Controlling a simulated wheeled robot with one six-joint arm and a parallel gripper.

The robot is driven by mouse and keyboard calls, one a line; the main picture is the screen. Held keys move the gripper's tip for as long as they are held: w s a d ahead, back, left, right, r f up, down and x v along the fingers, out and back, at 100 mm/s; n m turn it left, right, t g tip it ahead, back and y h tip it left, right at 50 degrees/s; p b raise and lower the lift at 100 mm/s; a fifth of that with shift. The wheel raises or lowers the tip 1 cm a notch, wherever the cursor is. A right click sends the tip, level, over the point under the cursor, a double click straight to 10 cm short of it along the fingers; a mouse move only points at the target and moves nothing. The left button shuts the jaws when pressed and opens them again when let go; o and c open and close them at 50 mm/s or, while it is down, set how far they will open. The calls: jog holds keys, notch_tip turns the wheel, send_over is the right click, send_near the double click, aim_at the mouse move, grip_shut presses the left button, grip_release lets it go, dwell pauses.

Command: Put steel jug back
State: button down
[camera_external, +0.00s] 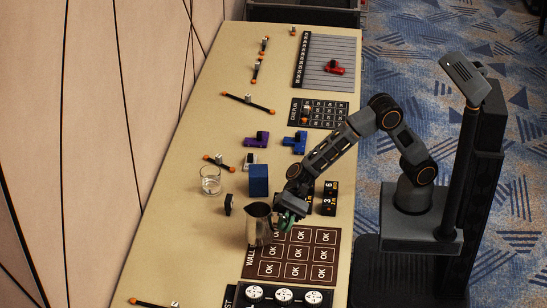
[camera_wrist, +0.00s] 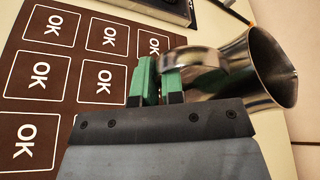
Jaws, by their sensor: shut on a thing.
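The steel jug (camera_external: 258,226) is a shiny metal pitcher at the front part of the table, by the left edge of the brown mat. In the wrist view the jug (camera_wrist: 262,68) is at the right, its open mouth facing right and its handle reaching left. My gripper (camera_external: 287,218) comes in from the right of the jug in the external view. Its green fingertips (camera_wrist: 159,82) are shut on the jug's handle. The jug looks roughly upright. I cannot tell whether its base touches the table.
The brown mat (camera_external: 284,271) with OK squares lies beside the jug. A blue block (camera_external: 258,180), a small black item (camera_external: 228,205) and a glass of water (camera_external: 210,180) stand behind it. Black number blocks (camera_external: 329,198) are near the arm. The table's left side is mostly clear.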

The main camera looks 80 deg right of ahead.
jog(key=shift+w+a+f+b, duration=0.15)
jog(key=shift+f+b, duration=0.2)
jog(key=shift+f, duration=1.25)
jog(key=shift+f, duration=0.15)
jog(key=c, duration=1.2)
grip_release()
jog(key=shift+c, duration=0.2)
jog(key=shift+d+r, duration=0.25)
jog(key=shift+d, duration=0.05)
jog(key=p+v, duration=0.1)
jog(key=v, duration=1)
jog(key=shift+d, duration=0.25)
